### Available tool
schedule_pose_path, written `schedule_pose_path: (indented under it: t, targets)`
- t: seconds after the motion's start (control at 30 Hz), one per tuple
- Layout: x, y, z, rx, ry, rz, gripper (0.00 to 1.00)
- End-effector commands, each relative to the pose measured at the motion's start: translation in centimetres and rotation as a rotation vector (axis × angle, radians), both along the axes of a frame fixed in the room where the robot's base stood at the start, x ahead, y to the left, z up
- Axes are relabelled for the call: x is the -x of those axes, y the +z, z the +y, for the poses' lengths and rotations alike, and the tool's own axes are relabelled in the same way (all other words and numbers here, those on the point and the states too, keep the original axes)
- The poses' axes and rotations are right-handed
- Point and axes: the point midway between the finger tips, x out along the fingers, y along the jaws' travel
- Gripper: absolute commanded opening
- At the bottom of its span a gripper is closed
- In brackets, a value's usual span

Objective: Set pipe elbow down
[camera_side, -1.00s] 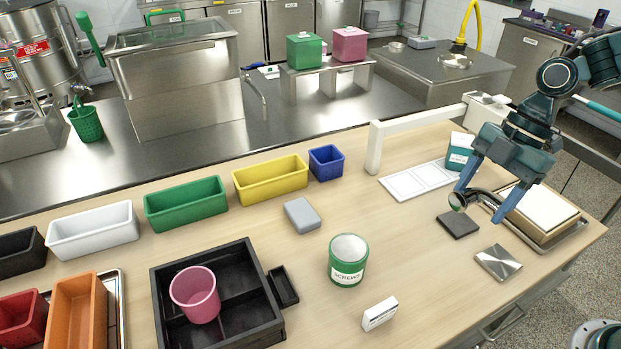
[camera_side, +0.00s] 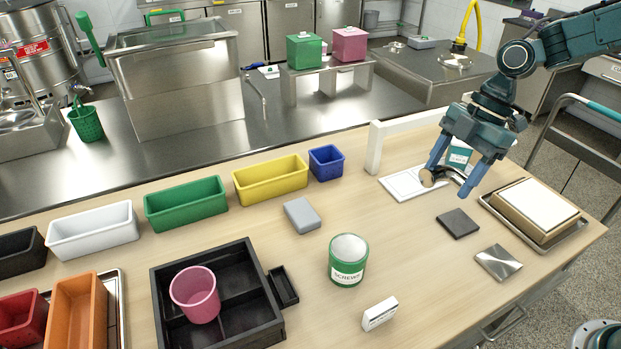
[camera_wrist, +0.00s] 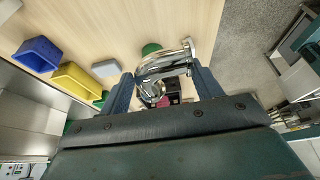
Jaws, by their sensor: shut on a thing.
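My gripper (camera_side: 449,181) is shut on a shiny metal pipe elbow (camera_side: 428,178) and holds it above the right part of the wooden table. In the side view the elbow's round open end faces left, and the fingers hide part of its bend. In the wrist view the chrome elbow (camera_wrist: 165,66) shows between the two fingers of my gripper (camera_wrist: 160,85). In the side view the elbow overlaps the white sectioned tray (camera_side: 403,186); I cannot tell its exact height above it.
A green and white tub (camera_side: 459,153) stands behind my fingers. A dark square pad (camera_side: 458,223), a metal plate (camera_side: 498,262) and a boxy tray with a white top (camera_side: 537,208) lie nearby. A green screws can (camera_side: 348,262) stands left. Bare table lies between.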

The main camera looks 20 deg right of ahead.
Motion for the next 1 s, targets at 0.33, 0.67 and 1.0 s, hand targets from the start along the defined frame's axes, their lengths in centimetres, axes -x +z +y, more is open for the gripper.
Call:
schedule_pose_path:
  t: [0.33, 0.67, 1.0]
  targets:
    - [-7.3, 0.0, 2.6, 0.0, -0.015, -0.001, 0.37]
    - [-11.1, -0.3, 4.5, 0.001, -0.027, -0.001, 0.37]
    - [-11.5, -0.5, 4.8, 0.001, -0.03, 0.001, 0.37]
